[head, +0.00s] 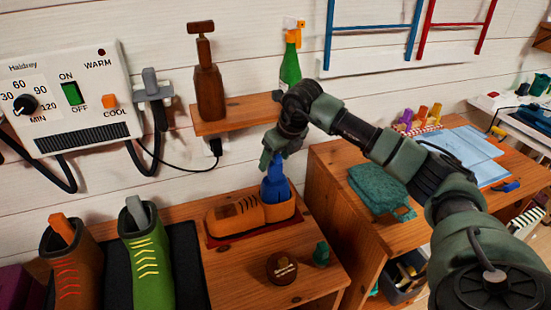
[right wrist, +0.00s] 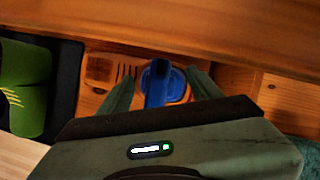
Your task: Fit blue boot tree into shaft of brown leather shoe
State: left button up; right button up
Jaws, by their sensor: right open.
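The blue boot tree (head: 275,183) stands in the shaft opening at the right end of the brown leather shoe (head: 236,217) in the head view. Its lower part is hidden inside the shoe. The shoe lies on a red mat (head: 213,240) on the low wooden bench. My right gripper (head: 271,160) is just above the boot tree. In the right wrist view, the boot tree (right wrist: 158,84) lies between the spread fingers of the right gripper (right wrist: 160,90), with gaps on both sides. My left gripper is not in view.
An orange-brown boot (head: 68,262) and a green boot (head: 147,250) stand on a black mat at left. A round brown tin (head: 281,268) and a small green piece (head: 321,253) sit before the shoe. A wall shelf (head: 238,114) with a brown bottle-like object overhangs behind.

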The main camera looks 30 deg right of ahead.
jog(key=v, duration=1.2)
jog(key=shift+d, duration=0.1)
